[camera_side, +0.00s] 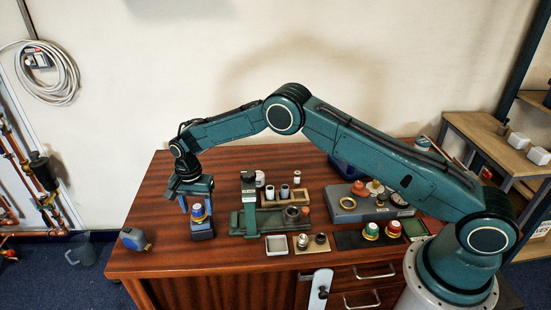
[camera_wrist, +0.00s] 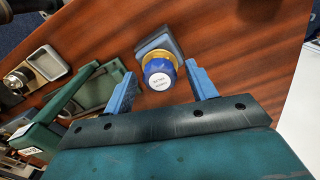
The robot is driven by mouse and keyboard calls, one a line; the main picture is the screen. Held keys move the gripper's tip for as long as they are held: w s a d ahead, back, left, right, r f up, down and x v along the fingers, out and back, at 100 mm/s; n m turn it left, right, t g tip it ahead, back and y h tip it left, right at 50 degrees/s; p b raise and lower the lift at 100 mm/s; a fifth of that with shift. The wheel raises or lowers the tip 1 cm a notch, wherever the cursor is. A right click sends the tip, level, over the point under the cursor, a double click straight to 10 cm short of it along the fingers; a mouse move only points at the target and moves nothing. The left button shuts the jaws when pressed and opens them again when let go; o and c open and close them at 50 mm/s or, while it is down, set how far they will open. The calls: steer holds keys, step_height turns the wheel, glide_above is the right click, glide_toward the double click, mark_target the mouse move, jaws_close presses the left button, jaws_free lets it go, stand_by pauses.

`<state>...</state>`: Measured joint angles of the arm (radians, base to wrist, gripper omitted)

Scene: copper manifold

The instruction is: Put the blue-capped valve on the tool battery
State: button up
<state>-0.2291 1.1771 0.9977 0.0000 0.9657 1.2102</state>
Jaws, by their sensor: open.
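The blue-capped valve (camera_side: 198,212) has a blue cap with a white top and a brass-yellow base. It stands on the tool battery (camera_side: 202,231), a dark block with blue sides near the left part of the bench. In the wrist view the valve (camera_wrist: 158,75) sits upright on the battery's grey-blue end (camera_wrist: 161,40). My gripper (camera_side: 196,203) is open above and around the cap. In the wrist view its blue fingers stand to either side of the valve, with gaps visible on both sides. The lower part of the valve is partly hidden by its cap.
Bench left of the battery is mostly clear.

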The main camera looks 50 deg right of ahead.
step_height(320, 180, up, 12)
steer(key=shift+f, duration=0.15)
stand_by(0.4)
stand_by(0.5)
step_height(320, 180, up, 15)
steer(key=n+t, duration=0.2)
steer(key=n, duration=0.1)
glide_above(198, 207)
steer(key=s+d, duration=0.5)
steer(key=s, duration=0.2)
steer(key=s+d+r+n, duration=0.2)
steer(key=s+d+r, duration=0.2)
steer(key=s+r, duration=0.55)
steer(key=s+d+f+n+t, duration=0.1)
steer(key=s+d+f+n, duration=0.1)
steer(key=s, duration=1.1)
steer(key=s+d+f+n+t, duration=0.1)
steer(key=s+d+n+t, duration=0.1)
steer(key=s, duration=1.1)
steer(key=shift+d+f+n+t, duration=0.35)
steer(key=shift+d+n, duration=0.15)
steer(key=shift+n, duration=0.6)
